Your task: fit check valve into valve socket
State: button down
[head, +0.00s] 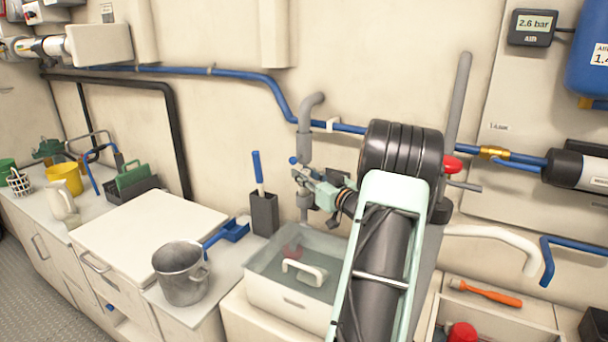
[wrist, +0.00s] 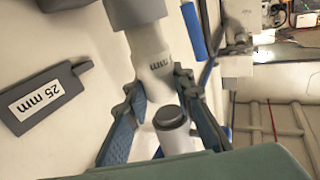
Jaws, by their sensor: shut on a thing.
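In the wrist view, my gripper (wrist: 158,84) has its blue-padded fingers on either side of a pale grey body (wrist: 150,60) with dark lettering ending in "mm", likely the check valve. The body lines up with a wider grey pipe end (wrist: 136,12). I cannot tell whether they touch or whether this is the valve socket. A white cylinder with a dark grey cap (wrist: 171,118) shows between the fingers, nearer the palm. In the head view, my gripper (head: 305,177) is at the vertical grey pipe (head: 305,146) on the wall; the held part is mostly hidden.
A grey tag reading "25 mm" (wrist: 45,97) is beside the gripper. Blue piping (head: 240,75) runs along the wall. Below are a sink (head: 275,297), a dark holder (head: 264,213) with a blue-handled tool, and a metal pot (head: 181,276).

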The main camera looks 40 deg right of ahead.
jog(key=shift+f+b, duration=0.55)
jog(key=shift+f, duration=0.25)
jog(key=c, duration=1.6)
grip_release()
